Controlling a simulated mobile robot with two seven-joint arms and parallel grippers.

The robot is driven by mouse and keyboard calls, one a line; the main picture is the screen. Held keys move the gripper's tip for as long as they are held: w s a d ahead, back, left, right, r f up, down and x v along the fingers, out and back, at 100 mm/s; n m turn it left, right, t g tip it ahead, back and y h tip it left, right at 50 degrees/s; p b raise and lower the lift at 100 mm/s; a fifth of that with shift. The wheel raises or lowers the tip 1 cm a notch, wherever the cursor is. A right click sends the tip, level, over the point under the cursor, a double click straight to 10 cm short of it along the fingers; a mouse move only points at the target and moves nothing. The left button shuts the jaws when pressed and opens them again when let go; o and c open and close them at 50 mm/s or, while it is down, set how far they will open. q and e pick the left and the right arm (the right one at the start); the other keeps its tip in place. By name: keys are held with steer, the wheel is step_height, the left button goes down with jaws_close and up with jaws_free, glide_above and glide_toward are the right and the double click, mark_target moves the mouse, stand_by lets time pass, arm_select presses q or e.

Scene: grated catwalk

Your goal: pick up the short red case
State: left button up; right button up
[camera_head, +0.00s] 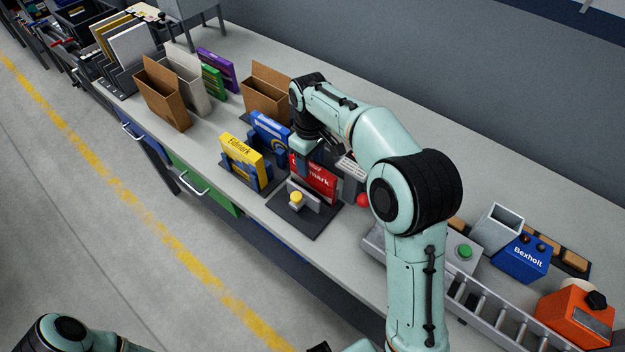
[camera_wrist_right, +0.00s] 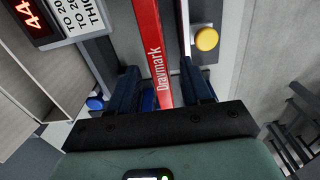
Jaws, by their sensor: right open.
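The red case (camera_head: 314,178) stands upright on the bench, its front marked with white lettering, partly hidden by my right gripper and arm. In the right wrist view the red case (camera_wrist_right: 151,48) reads "Draymark" along its narrow edge. My right gripper (camera_head: 303,152) is over the case's top left part. In the wrist view its fingers (camera_wrist_right: 163,88) are open, one on each side of the red edge, with gaps visible. Part of my left arm shows at the bottom left of the head view, without its gripper.
Yellow (camera_head: 242,158) and blue (camera_head: 268,130) boxes stand close on the left. A display sign (camera_wrist_right: 62,18) is near the gripper.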

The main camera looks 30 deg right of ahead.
steer(key=shift+f, duration=0.7)
jaws_close()
steer(key=shift+a+r, duration=0.1)
steer(key=shift+r, duration=0.1)
